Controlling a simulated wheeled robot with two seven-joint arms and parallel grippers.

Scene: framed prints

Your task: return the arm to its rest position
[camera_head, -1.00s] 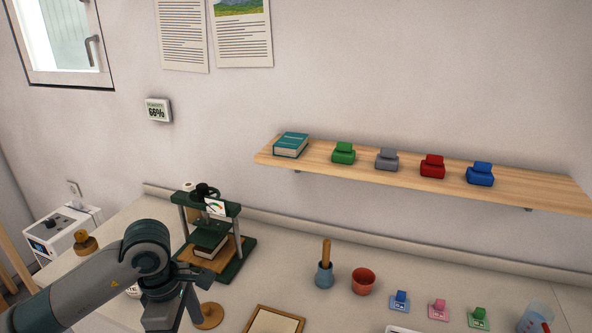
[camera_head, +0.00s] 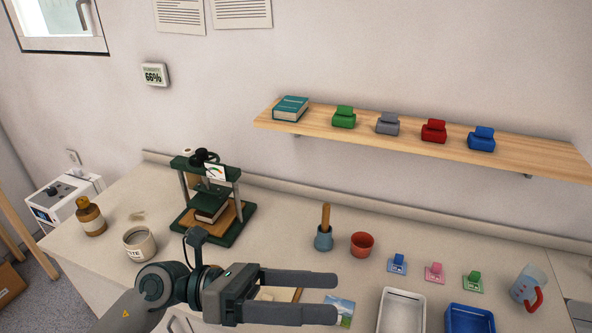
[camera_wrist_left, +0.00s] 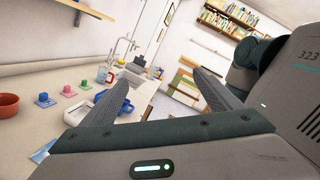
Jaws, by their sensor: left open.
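My left arm comes in from the bottom left of the head view. Its gripper (camera_head: 336,297) points right above the front part of the worktop, with its two fingers apart and nothing between them. It partly covers a wooden frame (camera_head: 290,295) and a small landscape print (camera_head: 340,308). In the left wrist view the two fingers (camera_wrist_left: 160,98) also stand wide apart and empty. My right gripper is not seen in either view.
A green press (camera_head: 215,205) holding a book, a jar (camera_head: 139,245) and a brown bottle (camera_head: 91,217) stand at left. A shelf (camera_head: 345,137) is above.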

